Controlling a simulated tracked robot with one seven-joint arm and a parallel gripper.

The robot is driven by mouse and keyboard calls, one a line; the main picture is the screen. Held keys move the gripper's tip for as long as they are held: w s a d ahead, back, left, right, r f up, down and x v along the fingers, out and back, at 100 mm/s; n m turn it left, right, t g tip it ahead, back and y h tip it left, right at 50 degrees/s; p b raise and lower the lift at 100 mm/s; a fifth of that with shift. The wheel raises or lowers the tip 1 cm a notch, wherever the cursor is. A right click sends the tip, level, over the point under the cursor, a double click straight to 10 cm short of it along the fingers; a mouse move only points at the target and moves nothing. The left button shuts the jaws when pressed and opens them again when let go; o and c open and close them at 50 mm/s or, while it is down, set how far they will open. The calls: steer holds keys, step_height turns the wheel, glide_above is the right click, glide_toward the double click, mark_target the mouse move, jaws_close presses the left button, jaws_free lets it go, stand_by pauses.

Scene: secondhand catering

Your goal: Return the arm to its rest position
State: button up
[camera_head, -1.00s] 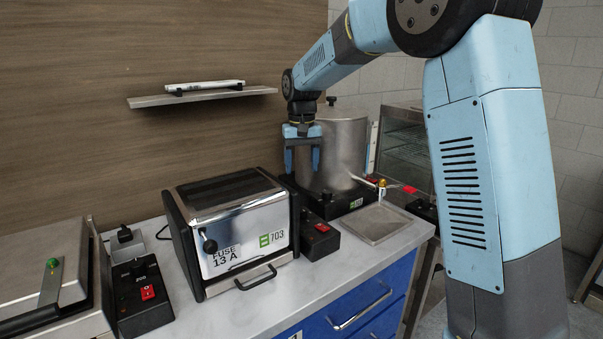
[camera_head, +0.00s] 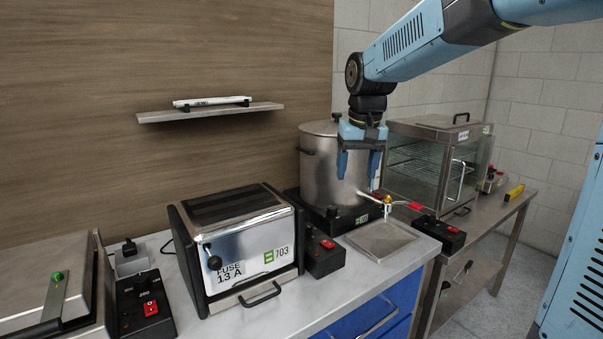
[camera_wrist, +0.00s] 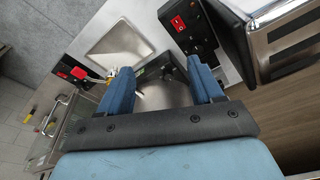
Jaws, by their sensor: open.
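My gripper (camera_head: 358,166) is open and empty, with its blue fingers pointing down. In the head view it hangs in front of the large steel pot (camera_head: 318,160), high above the counter. In the wrist view the two fingers (camera_wrist: 160,88) stand apart with nothing held between them. The pot's lower part shows between and behind the fingers there. My light blue arm reaches in from the top right of the head view.
A toaster (camera_head: 245,250) stands on the counter left of the pot. A steel drip tray (camera_head: 380,240) lies at the counter's right end. A glass-sided cabinet (camera_head: 430,165) stands on a steel table at the right. A shelf (camera_head: 210,112) is on the wall.

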steer(key=s+d+f+t, duration=0.1)
steer(key=s+d, duration=0.2)
steer(key=s, duration=0.4)
steer(key=s+d+f+m+t, duration=0.1)
steer(key=s+d, duration=0.3)
steer(key=s, duration=0.4)
steer(key=s+d+t, duration=0.1)
steer(key=s+d, duration=0.3)
steer(key=s, duration=0.4)
steer(key=shift+f+t, duration=0.3)
steer(key=shift+f, duration=0.1)
